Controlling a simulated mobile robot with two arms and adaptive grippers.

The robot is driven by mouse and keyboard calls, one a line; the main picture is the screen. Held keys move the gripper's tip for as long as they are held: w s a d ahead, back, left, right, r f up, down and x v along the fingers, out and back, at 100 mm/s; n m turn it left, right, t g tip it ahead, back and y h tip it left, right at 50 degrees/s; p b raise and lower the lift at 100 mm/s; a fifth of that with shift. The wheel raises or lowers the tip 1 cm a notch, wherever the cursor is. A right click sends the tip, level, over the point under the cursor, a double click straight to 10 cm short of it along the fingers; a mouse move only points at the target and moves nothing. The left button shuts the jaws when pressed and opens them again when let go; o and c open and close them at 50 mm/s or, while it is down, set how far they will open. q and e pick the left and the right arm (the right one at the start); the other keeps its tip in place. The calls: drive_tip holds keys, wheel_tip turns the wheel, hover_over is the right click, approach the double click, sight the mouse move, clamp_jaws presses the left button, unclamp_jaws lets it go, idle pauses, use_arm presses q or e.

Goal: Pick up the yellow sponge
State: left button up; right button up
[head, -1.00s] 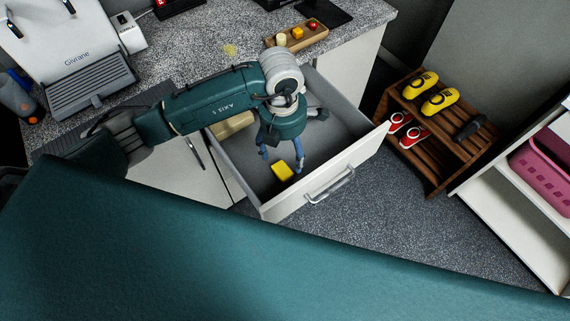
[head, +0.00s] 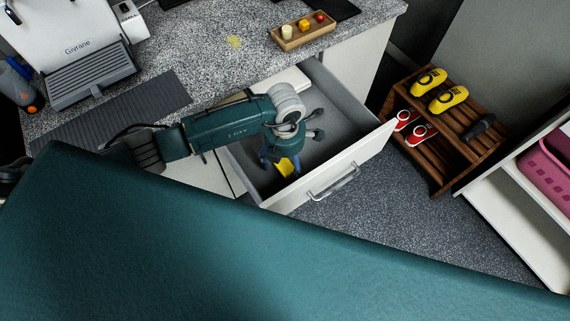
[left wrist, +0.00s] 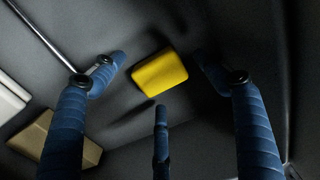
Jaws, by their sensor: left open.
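The yellow sponge (head: 285,168) lies in the open drawer (head: 372,150), close to its front-left side, partly covered by my left gripper (head: 281,163). In the left wrist view the whole top of the sponge (left wrist: 160,74) shows as a small yellow block on the dark drawer floor. My left gripper (left wrist: 158,70) is open, with blue fingers spread left, right and below the sponge. The fingers look apart from it; how high they are above the floor I cannot tell. My right gripper is not in view.
The drawer front has a metal handle (head: 334,184). A wooden tray (head: 303,36) stands on the speckled counter (head: 205,50). A wooden rack (head: 440,150) with shoes stands right of the drawer.

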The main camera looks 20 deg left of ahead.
sight(285, 165)
use_arm(q)
drive_tip(key=shift+f, duration=0.95)
drive_tip(key=shift+c, duration=0.2)
drive_tip(key=c, duration=1.1)
drive_tip(key=shift+r, duration=0.1)
wheel_tip(285, 165, up, 20)
drive_tip(key=b, duration=0.3)
